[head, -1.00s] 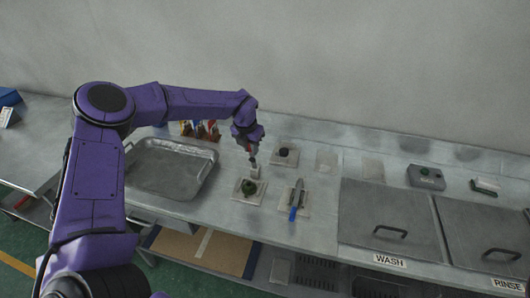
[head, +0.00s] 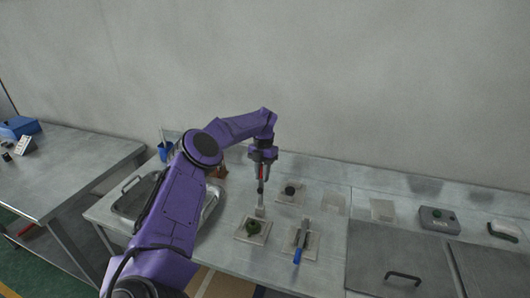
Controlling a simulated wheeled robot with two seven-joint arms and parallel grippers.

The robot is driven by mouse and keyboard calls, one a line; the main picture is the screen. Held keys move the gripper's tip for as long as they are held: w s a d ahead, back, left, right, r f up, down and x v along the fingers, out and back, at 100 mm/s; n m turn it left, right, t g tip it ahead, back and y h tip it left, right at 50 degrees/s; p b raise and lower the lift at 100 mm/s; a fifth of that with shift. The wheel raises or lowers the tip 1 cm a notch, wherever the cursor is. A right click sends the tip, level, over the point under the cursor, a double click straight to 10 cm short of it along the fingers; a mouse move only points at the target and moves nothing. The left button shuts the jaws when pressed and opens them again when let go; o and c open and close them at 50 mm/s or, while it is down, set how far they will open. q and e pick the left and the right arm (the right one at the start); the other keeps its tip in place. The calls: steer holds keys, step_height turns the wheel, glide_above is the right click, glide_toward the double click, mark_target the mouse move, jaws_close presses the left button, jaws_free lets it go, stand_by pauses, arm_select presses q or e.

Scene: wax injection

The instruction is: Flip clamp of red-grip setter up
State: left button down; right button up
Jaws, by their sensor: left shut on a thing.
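My left gripper (head: 262,168) is above the bench, pointing down and shut on a tool with a red grip (head: 261,184), which looks like the red-grip setter. The tool stands about upright, its thin grey lower part reaching down to a small light block (head: 260,211). I cannot tell whether it touches the block. The setter's clamp is too small to make out. My right gripper is not in view.
A green round piece (head: 253,225) and a blue-handled tool (head: 297,255) lie on pale pads in front. A dark round piece (head: 290,190) is behind. A metal tray (head: 209,207) is left, partly hidden by my arm; lidded basins (head: 400,262) are right.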

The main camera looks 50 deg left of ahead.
arm_select(q)
steer(key=shift+s+f, duration=0.1)
steer(key=shift+f, duration=0.05)
steer(key=c, duration=1)
jaws_free()
steer(key=shift+c, duration=0.2)
steer(key=shift+a, duration=0.1)
steer(key=shift+r, duration=0.25)
steer(key=r, duration=0.2)
steer(key=r+b, duration=0.1)
steer(key=w+r, duration=0.1)
steer(key=r, duration=0.1)
steer(key=shift+w+a+r, duration=0.1)
steer(key=shift+a+r, duration=0.25)
steer(key=r, duration=0.1)
steer(key=r+p, duration=0.2)
steer(key=r, duration=0.1)
steer(key=shift+w+a, duration=0.2)
steer(key=shift+a, duration=0.1)
